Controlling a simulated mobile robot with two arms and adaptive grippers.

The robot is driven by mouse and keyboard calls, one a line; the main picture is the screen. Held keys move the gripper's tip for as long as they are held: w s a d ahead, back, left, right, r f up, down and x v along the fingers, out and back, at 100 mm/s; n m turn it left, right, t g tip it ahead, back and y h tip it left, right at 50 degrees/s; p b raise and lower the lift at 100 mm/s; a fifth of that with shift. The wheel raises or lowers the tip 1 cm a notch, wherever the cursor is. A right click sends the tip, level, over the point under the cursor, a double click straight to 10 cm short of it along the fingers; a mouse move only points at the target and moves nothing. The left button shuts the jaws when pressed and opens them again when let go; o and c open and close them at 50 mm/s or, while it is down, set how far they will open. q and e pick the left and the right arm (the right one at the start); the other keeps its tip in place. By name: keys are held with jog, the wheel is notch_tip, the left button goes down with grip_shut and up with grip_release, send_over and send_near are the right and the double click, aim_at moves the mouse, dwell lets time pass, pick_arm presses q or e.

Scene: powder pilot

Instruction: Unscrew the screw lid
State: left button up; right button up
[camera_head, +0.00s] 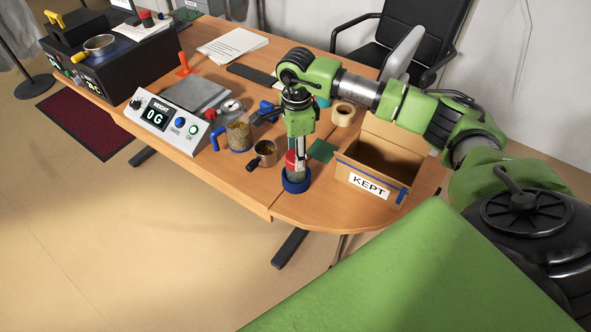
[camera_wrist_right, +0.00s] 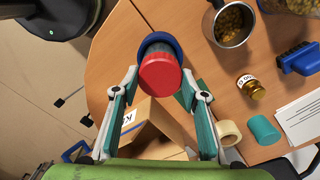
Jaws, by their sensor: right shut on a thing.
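The red screw lid (camera_head: 291,159) sits on top of a small upright jar (camera_head: 298,174) with greenish contents. The jar stands in a blue ring holder (camera_head: 297,186) near the front edge of the table. My right gripper (camera_head: 300,156) points down from above and is shut on the lid. In the right wrist view the red lid (camera_wrist_right: 160,73) lies between the two fingertips (camera_wrist_right: 160,80), with the blue ring (camera_wrist_right: 158,39) behind it. The fingers partly hide the jar in the head view. My left gripper is not in view.
A cardboard box marked KEPT (camera_head: 392,181) stands close on the right. A metal cup (camera_head: 266,150), a larger jar (camera_head: 239,136) and a scale (camera_head: 172,122) are to the left. A tape roll (camera_head: 343,114) lies behind. The table edge (camera_head: 270,216) is close in front.

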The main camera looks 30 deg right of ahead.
jog(key=shift+n, duration=0.7)
jog(key=shift+r, duration=0.15)
dwell(0.6)
jog(key=n, duration=0.6)
jog(key=shift+r+p, duration=0.35)
jog(key=shift+r, duration=0.45)
dwell(0.6)
jog(key=shift+r+p, duration=1.2)
jog(key=shift+r, duration=1)
